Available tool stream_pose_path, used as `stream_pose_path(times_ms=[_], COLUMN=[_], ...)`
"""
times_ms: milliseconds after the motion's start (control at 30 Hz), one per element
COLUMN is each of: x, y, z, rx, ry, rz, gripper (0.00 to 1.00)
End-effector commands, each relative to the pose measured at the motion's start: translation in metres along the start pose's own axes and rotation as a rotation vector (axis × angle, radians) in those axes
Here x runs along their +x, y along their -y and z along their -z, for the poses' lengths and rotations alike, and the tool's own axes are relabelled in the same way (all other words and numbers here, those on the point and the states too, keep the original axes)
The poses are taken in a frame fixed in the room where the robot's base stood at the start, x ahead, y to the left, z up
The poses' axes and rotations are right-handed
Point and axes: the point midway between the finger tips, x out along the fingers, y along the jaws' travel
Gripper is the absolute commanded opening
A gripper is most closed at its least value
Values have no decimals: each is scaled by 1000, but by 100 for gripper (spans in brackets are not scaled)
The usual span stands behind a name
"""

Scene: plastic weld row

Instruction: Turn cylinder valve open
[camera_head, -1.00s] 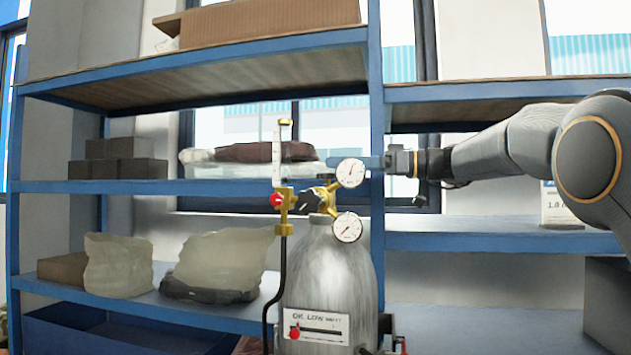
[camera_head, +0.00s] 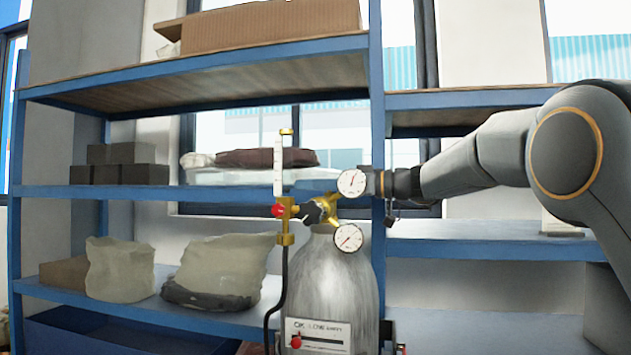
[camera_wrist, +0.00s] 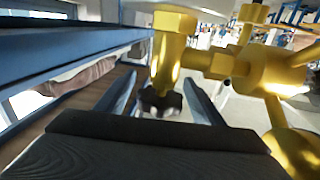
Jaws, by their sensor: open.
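The grey gas cylinder (camera_head: 335,285) stands upright in front of the shelves, with a brass regulator (camera_head: 329,208) and two round gauges on top. A dark knob (camera_wrist: 160,102) below a brass fitting (camera_wrist: 172,50) shows in the wrist view. My gripper (camera_wrist: 160,85) is open, and the knob appears between its two blue fingers; I cannot tell whether they touch it. In the head view my gripper (camera_head: 322,186) reaches in from the right behind the upper gauge (camera_head: 351,183), which partly hides it. A black knob (camera_head: 311,212) faces the camera on the regulator.
A flowmeter tube (camera_head: 278,165) with a red knob (camera_head: 278,210) stands left of the regulator, and a black hose (camera_head: 283,285) hangs from it. A blue shelf rack (camera_head: 378,130) with bags and boxes stands close behind the cylinder. A shelf edge runs along the left in the wrist view.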

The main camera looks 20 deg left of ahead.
Motion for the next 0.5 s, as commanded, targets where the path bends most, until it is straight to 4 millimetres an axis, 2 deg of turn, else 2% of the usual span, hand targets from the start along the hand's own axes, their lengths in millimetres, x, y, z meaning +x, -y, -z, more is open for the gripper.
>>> stream_pose_path(times_ms=[267,500], x=[1,1], y=[0,0], z=[0,0], rx=[0,0], ry=[0,0], rz=[-1,-1], gripper=[60,21])
